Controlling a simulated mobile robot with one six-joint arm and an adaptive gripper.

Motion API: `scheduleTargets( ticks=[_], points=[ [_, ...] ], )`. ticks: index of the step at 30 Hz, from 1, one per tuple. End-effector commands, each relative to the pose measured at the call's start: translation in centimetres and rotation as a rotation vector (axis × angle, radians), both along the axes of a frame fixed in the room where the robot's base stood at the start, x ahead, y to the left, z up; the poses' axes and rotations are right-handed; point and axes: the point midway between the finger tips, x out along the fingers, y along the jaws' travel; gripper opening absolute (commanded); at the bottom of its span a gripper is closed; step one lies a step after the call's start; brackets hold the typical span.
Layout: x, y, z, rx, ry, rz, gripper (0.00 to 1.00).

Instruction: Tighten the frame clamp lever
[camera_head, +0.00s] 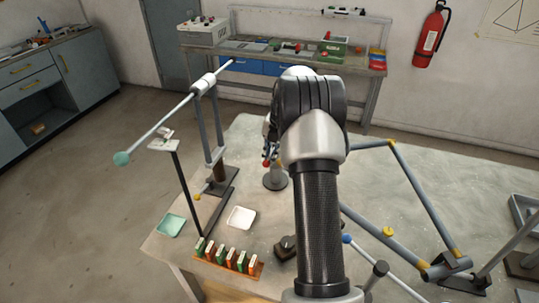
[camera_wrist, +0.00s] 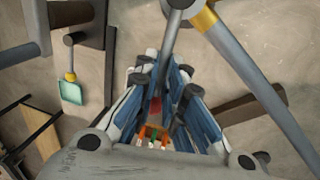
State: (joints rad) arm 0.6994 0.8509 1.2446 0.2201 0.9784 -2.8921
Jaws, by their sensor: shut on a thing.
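The clamp lever (camera_wrist: 170,38) shows in the wrist view as a grey rod running from the top edge down between my fingers. A red part, possibly its knob, lies low between the fingers. My gripper (camera_wrist: 166,82) has blue-sided fingers closed around the lever's end. In the head view my gripper (camera_head: 268,150) is mostly hidden behind my arm, with a red knob (camera_head: 266,163) just below it. A short post on a round base (camera_head: 275,181) stands there. The grey frame (camera_head: 418,195) with yellow bands lies on the table to the right; my arm hides its left part.
A tall stand (camera_head: 215,125) carries a slanted rod at the left. A white tray (camera_head: 241,218), a green tray (camera_head: 171,225) and a rack of coloured blocks (camera_head: 228,261) sit at the table's front left. The table behind my arm has free room.

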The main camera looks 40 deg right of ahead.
Motion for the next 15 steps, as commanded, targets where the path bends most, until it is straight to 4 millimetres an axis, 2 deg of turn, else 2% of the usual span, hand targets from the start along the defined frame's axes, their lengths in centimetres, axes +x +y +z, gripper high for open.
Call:
scheduleTargets(
  ticks=[2, 3, 11, 15],
  points=[
    [-0.30, 0.64, -0.41, 0.015, 0.015, 0.012, 0.00],
    [-0.31, 0.65, -0.42, 0.015, 0.015, 0.012, 0.11],
    [-0.33, 0.58, -0.42, 0.014, 0.016, 0.008, 0.28],
    [-0.27, 0.41, -0.31, 0.011, 0.012, 0.006, 0.30]
  ],
)
